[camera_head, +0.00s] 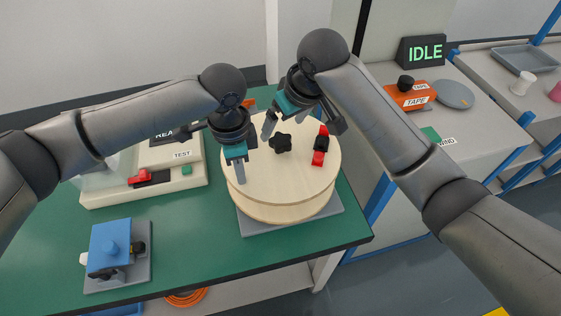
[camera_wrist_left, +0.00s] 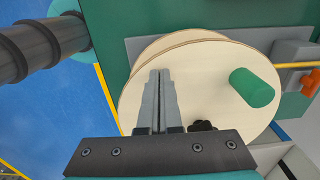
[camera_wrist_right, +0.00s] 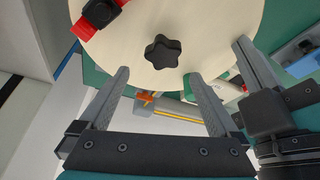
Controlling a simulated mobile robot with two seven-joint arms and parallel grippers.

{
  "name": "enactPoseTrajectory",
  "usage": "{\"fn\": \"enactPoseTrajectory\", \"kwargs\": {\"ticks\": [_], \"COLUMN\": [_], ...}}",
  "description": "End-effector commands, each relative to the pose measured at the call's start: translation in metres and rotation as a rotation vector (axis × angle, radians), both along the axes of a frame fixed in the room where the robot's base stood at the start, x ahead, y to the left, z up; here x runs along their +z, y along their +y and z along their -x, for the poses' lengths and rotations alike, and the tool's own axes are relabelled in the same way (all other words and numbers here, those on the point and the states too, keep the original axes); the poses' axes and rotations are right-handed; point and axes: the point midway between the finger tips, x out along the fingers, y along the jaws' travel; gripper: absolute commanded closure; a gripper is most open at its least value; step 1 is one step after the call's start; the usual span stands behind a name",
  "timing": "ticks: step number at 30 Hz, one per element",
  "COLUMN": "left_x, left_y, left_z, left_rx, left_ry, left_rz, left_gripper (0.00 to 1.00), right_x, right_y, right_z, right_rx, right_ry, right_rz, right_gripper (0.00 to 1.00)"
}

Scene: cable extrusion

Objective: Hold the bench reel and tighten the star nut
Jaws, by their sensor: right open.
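The bench reel (camera_head: 262,187) is a pale round wooden reel on a grey base plate on the green bench. The black star nut (camera_head: 282,142) is at the middle of its top face; it also shows in the right wrist view (camera_wrist_right: 162,51). My left gripper (camera_head: 238,184) is over the reel's left part, fingers together in the left wrist view (camera_wrist_left: 160,72), with nothing visible between them. Whether its tips touch the reel is unclear. My right gripper (camera_head: 302,126) is open and empty by the reel's far side, its fingers (camera_wrist_right: 158,75) apart from the star nut.
A red and black clip (camera_head: 320,145) sits on the reel's right side. A green knob (camera_wrist_left: 254,87) stands on its face. A blue device (camera_head: 110,245) is at front left, a test unit (camera_head: 185,155) behind it. The side table at right holds an orange tape box (camera_head: 408,97) and an IDLE display (camera_head: 424,51).

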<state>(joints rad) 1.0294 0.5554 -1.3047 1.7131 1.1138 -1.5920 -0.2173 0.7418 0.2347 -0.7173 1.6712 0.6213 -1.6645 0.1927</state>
Motion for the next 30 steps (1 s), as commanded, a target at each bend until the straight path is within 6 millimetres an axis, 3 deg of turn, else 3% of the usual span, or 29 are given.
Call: {"fn": "enactPoseTrajectory", "kwargs": {"ticks": [1, 12, 30], "left_x": [-0.007, -0.007, -0.002], "left_y": [0.0, 0.0, 0.0], "left_z": [0.004, 0.004, 0.004], "left_rx": [-0.002, -0.002, -0.002], "left_ry": [0.012, 0.012, 0.012], "left_rz": [-0.004, -0.004, -0.004], "left_gripper": [1.0, 1.0, 1.0], "right_x": [0.004, 0.033, 0.046], "right_y": [0.0, 0.0, 0.0], "right_z": [0.0, 0.0, 0.0], "right_rx": [0.001, 0.001, 0.001], "right_ry": [-0.002, -0.003, 0.0], "right_rz": [-0.001, -0.001, 0.0], "right_gripper": [0.03, 0.03, 0.03]}}
